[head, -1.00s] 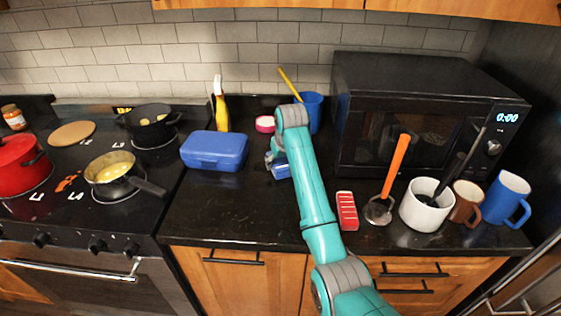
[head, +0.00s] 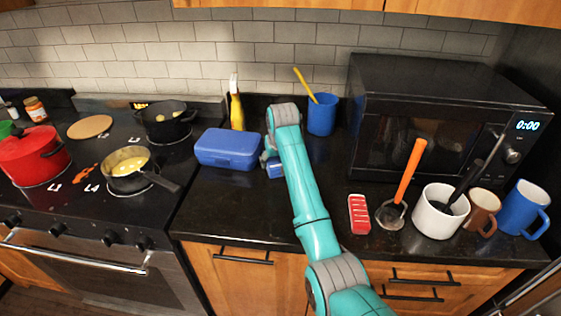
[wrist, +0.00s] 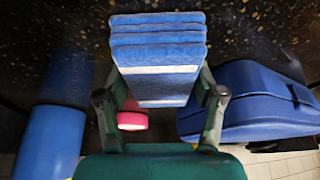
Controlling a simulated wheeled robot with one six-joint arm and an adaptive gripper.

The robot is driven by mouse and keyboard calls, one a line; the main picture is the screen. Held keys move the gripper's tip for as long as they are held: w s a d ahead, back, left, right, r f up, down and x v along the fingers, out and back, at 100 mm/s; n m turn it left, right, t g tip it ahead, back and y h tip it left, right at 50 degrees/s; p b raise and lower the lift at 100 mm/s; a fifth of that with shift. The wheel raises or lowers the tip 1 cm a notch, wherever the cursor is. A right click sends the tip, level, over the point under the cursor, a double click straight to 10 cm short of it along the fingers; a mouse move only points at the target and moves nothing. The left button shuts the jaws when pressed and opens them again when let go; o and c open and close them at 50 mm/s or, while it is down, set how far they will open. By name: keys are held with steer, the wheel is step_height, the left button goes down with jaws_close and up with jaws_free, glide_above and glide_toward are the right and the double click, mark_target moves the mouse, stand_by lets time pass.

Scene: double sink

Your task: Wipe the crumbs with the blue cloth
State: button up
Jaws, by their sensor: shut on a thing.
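The folded blue cloth (wrist: 157,50) is a thick stack of layers with a pale band, held between the two fingers of my gripper (wrist: 160,88) in the wrist view. In the head view my gripper (head: 267,158) is just right of the blue lunch box, with a bit of the cloth (head: 275,171) showing below it, low over the black counter. I cannot tell whether the cloth touches the counter. Small pale specks show on the dark surface in the wrist view; I cannot tell crumbs from stone flecks.
The blue lunch box (head: 229,148) is close on the left. A yellow spray bottle (head: 237,108) and blue cup (head: 321,115) stand behind. A red-and-white item (head: 359,214) and masher (head: 392,214) lie right; open counter (head: 225,210) lies in front.

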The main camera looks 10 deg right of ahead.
steer(key=shift+w+a, duration=0.2)
steer(key=shift+a, duration=0.45)
steer(key=shift+w+a+f, duration=0.1)
steer(key=shift+a, duration=0.25)
steer(key=shift+c, duration=1.8)
steer(key=shift+s+d+r, duration=0.1)
steer(key=shift+s+d, duration=0.2)
steer(key=shift+d, duration=0.6)
steer(key=shift+s+d+r, duration=0.1)
steer(key=shift+s+d, duration=0.2)
steer(key=shift+d, duration=0.6)
steer(key=shift+s+d+f, duration=0.1)
steer(key=shift+s+d, duration=0.1)
steer(key=shift+d, duration=0.45)
steer(key=shift+s+d, duration=0.25)
steer(key=shift+d, duration=0.45)
steer(key=shift+s+d+f, duration=0.1)
steer(key=shift+s+d, duration=0.1)
steer(key=shift+d, duration=0.45)
steer(key=shift+r, duration=0.15)
steer(key=shift+r, duration=2.9)
steer(key=shift+r, duration=0.15)
